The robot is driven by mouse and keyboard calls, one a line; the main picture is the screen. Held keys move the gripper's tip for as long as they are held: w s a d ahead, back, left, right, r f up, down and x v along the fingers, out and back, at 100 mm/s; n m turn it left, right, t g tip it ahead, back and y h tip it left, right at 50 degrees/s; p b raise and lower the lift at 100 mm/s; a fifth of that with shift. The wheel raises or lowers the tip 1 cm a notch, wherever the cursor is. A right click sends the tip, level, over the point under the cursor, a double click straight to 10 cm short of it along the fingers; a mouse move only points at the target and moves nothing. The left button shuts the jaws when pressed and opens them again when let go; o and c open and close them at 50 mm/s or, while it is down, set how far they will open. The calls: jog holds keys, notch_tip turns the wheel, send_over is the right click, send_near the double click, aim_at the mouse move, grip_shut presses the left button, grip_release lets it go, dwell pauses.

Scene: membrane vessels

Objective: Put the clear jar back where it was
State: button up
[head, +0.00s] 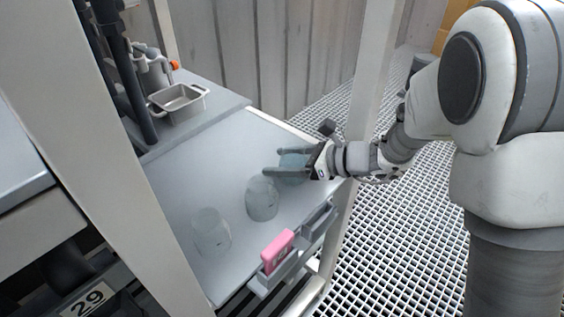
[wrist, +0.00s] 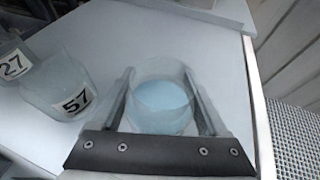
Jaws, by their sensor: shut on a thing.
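My gripper (head: 272,163) reaches in from the right over the grey table and is shut on a see-through jar (head: 293,166). In the wrist view the jar (wrist: 160,103) stands upright between the two fingers of my gripper (wrist: 158,78), with a light blue tint inside. Whether its base touches the table I cannot tell. Two other see-through jars stand to its left: a middle jar (head: 262,200), whose label reads 57 in the wrist view (wrist: 60,82), and a left jar (head: 210,233), labelled 27 there (wrist: 12,62).
The grey table (head: 185,170) is clear behind the jars. A pink block (head: 277,251) and grey bins (head: 318,222) line the front edge. A pale post (head: 366,85) rises behind my arm.

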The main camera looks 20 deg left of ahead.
jog(key=shift+f, duration=0.15)
jog(key=o, duration=1.6)
jog(key=shift+r, duration=0.2)
jog(key=p+v, duration=0.3)
jog(key=v, duration=0.9)
jog(key=shift+d+f, duration=0.1)
